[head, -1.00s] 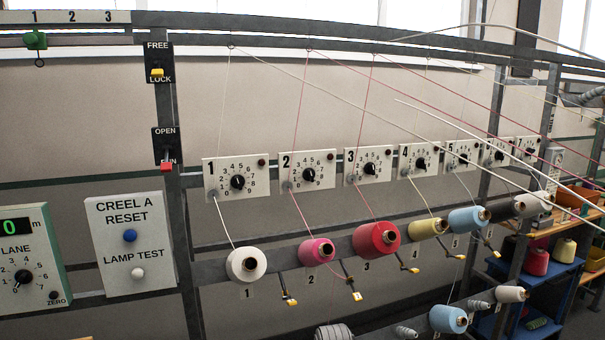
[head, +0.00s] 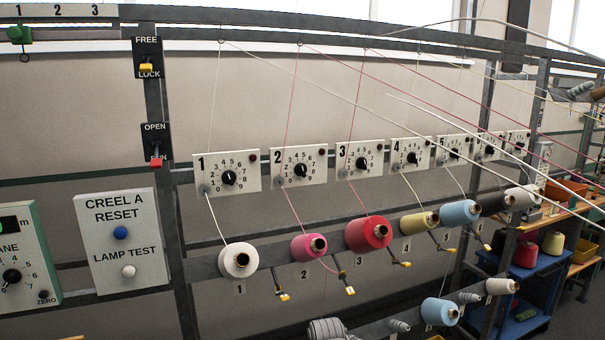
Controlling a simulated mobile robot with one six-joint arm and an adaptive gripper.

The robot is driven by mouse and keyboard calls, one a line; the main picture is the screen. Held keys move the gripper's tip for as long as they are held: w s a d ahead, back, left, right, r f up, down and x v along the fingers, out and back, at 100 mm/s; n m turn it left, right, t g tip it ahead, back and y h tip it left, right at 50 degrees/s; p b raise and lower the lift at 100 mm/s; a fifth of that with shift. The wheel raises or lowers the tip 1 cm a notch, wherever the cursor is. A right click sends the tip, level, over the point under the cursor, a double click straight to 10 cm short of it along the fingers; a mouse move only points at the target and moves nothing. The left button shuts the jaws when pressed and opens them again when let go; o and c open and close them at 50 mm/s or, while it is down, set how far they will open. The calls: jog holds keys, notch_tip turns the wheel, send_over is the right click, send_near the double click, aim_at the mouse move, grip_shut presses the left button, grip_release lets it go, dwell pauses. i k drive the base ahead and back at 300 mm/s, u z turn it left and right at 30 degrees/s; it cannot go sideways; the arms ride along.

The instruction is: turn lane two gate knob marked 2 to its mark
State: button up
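The lane two gate panel (head: 318,155) is a white plate marked 2 on the middle rail, between the panels marked 1 and 3. Its black gate knob (head: 300,170) sits at the middle of a dial numbered 0 to 9. The knob's exact pointing and any set mark on the dial are too small to tell. A dark red lamp (head: 322,152) is at the panel's upper right. A pink thread runs down past the panel's left side to the pink cone (head: 305,246).
The lane one panel (head: 246,166) and lane three panel (head: 373,151) flank it closely. Threads cross in front of the rack. Cones on pegs and yellow-tipped levers (head: 349,290) stand below. A reset panel (head: 121,239) is at left. A blue trolley (head: 530,268) is at right.

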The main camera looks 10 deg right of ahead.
aim_at(301, 169)
jog(key=z, duration=1.7)
jog(key=k, duration=0.45)
jog(key=u, duration=1.4)
